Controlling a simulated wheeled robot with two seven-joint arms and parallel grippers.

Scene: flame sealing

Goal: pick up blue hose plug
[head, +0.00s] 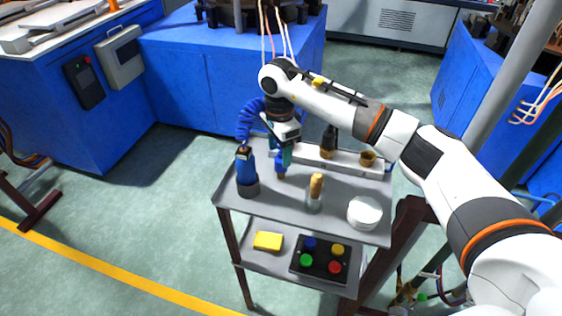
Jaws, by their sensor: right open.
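The blue hose plug (281,167) appears as a small blue piece with a brownish lower end, near the middle of the cart's top shelf. My right gripper (283,157) comes down from above, with its fingers at the upper part of this piece. The gripper is open. The fingers and the wrist hide part of the plug, and I cannot tell whether they touch it. A blue cylinder with a dark base (246,172) stands just left, with a coiled blue hose (247,122) behind it. My left gripper is not in view.
The grey cart (345,227) also holds a corked glass vial (315,193), a white round dish (364,212) and a rear rack with a dark bottle (328,142). Below are a yellow block (268,241) and a button box (320,260).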

